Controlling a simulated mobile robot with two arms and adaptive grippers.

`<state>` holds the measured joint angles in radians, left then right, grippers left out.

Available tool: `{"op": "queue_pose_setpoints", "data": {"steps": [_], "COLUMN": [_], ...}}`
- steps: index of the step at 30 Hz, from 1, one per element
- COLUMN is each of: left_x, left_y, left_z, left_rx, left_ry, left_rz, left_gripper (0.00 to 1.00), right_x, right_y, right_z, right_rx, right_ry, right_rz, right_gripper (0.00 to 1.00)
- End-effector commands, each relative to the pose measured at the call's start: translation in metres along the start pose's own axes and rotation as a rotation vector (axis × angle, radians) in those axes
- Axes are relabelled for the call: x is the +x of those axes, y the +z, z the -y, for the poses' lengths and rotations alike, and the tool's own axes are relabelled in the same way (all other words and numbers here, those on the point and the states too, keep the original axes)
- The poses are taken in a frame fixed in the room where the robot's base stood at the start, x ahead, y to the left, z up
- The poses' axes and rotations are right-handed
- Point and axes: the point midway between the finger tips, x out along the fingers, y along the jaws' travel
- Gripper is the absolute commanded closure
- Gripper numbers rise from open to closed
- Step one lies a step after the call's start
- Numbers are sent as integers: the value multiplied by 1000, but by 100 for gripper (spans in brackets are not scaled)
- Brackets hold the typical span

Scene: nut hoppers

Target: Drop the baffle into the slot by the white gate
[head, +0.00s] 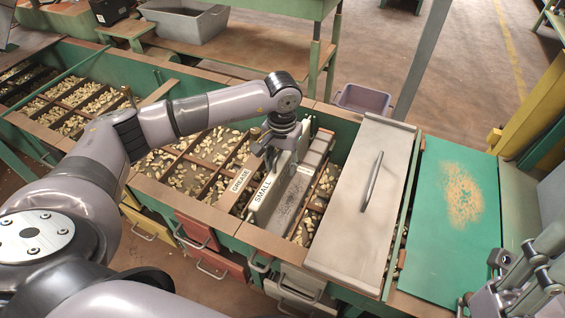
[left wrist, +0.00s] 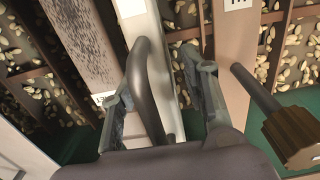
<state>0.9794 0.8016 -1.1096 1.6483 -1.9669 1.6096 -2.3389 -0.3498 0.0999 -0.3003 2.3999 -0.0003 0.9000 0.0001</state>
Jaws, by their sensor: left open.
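A white upright panel marked SMALL (head: 262,196), matching the white gate, stands across the hopper in the head view. Right beside it lies a grey speckled slab (head: 291,196), which also shows at upper left in the left wrist view (left wrist: 88,40). I cannot tell for sure which piece is the baffle; the slot is hidden.
A brown board marked GREASE (head: 240,180) lies left of the panel. A grey lid with a handle (head: 362,200) covers the hopper to the right, and a green panel (head: 455,215) lies beyond. Nuts fill the divided compartments. A knobbed rod (left wrist: 290,135) is near the left gripper.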

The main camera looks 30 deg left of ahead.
Motion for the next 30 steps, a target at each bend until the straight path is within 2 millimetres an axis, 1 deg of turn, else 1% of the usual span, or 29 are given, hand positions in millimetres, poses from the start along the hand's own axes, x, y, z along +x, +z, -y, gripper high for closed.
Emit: {"op": "queue_pose_setpoints", "data": {"steps": [6,8,10,14,18,22,24,27,30], "left_x": [1,-2,-10,-33,-65,-90,-101,-112,-118], "left_y": [1,1,0,-1,-1,-1,0,0,0], "left_z": [-2,-2,-2,-1,0,0,0,0,0], "left_rx": [3,3,3,2,1,1,1,0,0], "left_ry": [2,2,3,3,1,2,2,1,1], "left_rz": [4,3,0,-3,-4,-4,-3,-1,0], "left_gripper": [57,57,57,57,57,57,57,57,57], "right_x": [0,0,0,0,0,0,0,0,0], "right_y": [0,0,0,0,0,0,0,0,0], "right_z": [0,0,0,0,0,0,0,0,0], "right_rx": [0,0,0,0,0,0,0,0,0], "right_ry": [0,0,0,0,0,0,0,0,0], "right_rz": [0,0,0,0,0,0,0,0,0], "right_gripper": [60,60,60,60,60,60,60,60,60]}}
